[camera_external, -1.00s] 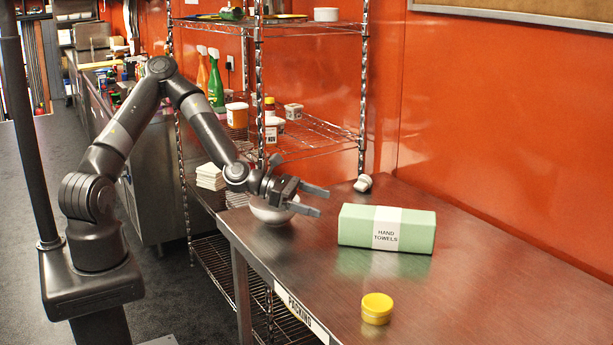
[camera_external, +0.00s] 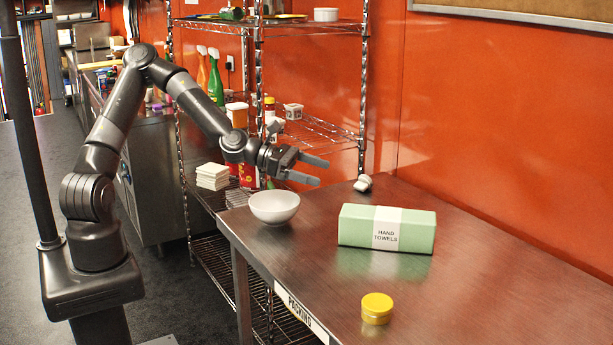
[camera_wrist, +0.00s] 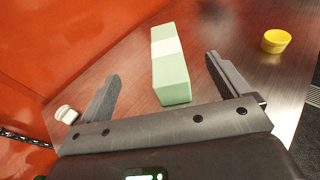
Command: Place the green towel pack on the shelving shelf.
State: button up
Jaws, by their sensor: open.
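The green towel pack (camera_external: 412,230), with a white "HAND TOWELS" band, lies on the steel table (camera_external: 470,290). In the wrist view the pack (camera_wrist: 174,82) lies ahead, between the lines of the two fingers. My gripper (camera_external: 322,171) is open and empty, above the table to the left of the pack and apart from it. Its spread fingers also show in the wrist view (camera_wrist: 160,85). The wire shelving (camera_external: 310,128) stands behind the table's left end, with an upper and a middle shelf and a lower rack.
A white bowl (camera_external: 274,207) stands at the table's left end below my gripper. A yellow-lidded jar (camera_external: 377,308) is near the front edge. A small white item (camera_external: 363,183) lies at the back. Spray bottles (camera_external: 215,80) and tubs crowd the shelving's left; its middle shelf has bare wire at right.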

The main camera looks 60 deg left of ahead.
notch_tip(320, 180, up, 7)
jog(key=w+d+n+g+y, duration=0.1)
jog(key=w+d+n, duration=0.2)
jog(key=n, duration=1.5)
jog(key=w+d+n, duration=0.2)
jog(key=d+n, duration=0.1)
jog(key=n, duration=1.5)
send_near(386, 213)
jog(key=shift+s+a+r, duration=0.15)
jog(key=shift+a+r, duration=0.05)
jog(key=shift+r, duration=0.4)
jog(key=shift+s+a+r, duration=0.15)
jog(key=shift+a+r, duration=0.05)
jog(key=shift+r, duration=0.45)
jog(key=shift+w+d+f, duration=0.1)
jog(key=shift+f, duration=0.2)
jog(key=x, duration=0.5)
jog(key=shift+f, duration=0.15)
jog(key=w+d+f, duration=0.2)
jog(key=shift+w+d+f, duration=0.2)
jog(key=shift+w+f, duration=0.05)
jog(key=shift+f, duration=0.1)
jog(key=shift+w+d+f, duration=0.15)
jog(key=shift+w+d, duration=0.2)
jog(key=shift+w, duration=0.05)
